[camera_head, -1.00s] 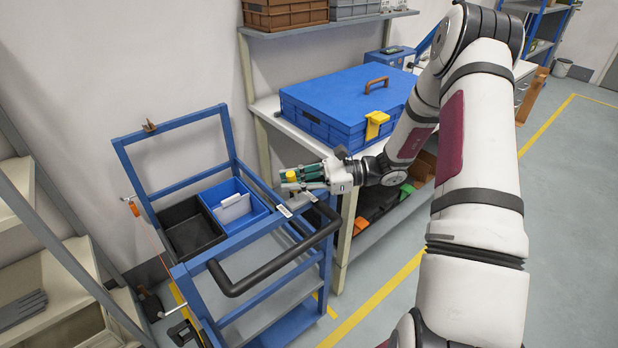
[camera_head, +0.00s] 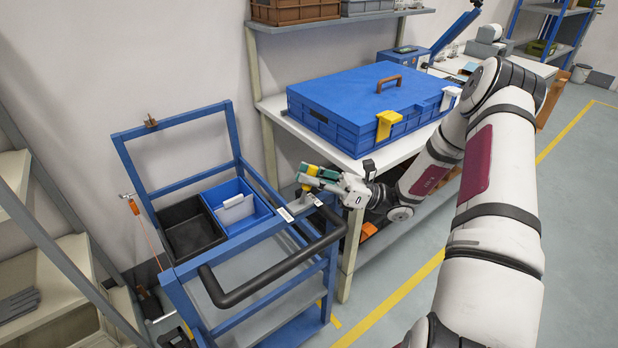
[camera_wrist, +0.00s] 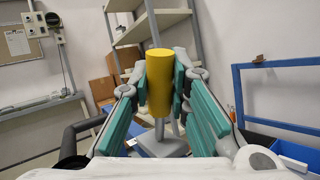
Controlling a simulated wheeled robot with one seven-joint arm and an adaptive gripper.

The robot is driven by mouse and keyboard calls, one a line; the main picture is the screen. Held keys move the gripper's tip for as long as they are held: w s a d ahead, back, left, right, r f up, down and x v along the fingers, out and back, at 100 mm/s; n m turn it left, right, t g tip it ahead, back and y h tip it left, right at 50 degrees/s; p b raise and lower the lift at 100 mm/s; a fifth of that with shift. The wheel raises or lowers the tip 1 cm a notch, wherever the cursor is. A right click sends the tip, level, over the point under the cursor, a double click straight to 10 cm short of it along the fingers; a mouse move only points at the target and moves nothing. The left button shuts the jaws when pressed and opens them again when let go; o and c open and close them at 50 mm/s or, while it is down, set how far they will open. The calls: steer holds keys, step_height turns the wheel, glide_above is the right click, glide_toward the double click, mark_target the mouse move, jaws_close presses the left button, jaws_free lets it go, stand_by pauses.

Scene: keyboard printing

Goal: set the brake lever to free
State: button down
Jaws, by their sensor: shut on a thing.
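The brake lever has a yellow cylindrical grip (camera_wrist: 160,84) on a grey stem, above a grey base plate (camera_wrist: 162,145). In the head view its yellow grip (camera_head: 312,170) stands over the right end of the blue trolley's front rail, near the black push handle. My gripper (camera_wrist: 160,92) has its teal fingers on both sides of the yellow grip and is shut on it. My gripper also shows in the head view (camera_head: 312,178), reaching in from the right; it hides part of the grip. Two white labels (camera_head: 285,214) (camera_head: 317,200) lie on the rail, either side of the lever base.
The blue trolley (camera_head: 178,121) carries a black bin (camera_head: 190,232) and a blue bin (camera_head: 262,208). Its black push handle (camera_head: 275,277) curves out in front. A blue case (camera_head: 345,95) with yellow latch sits on the bench behind. Grey shelving (camera_head: 60,255) stands left; open floor lies right.

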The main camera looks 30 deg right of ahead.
stand_by(0.3)
steer(key=c, duration=1.5)
jaws_free()
steer(key=shift+d, duration=0.1)
steer(key=v, duration=1.2)
steer(key=shift+f, duration=0.1)
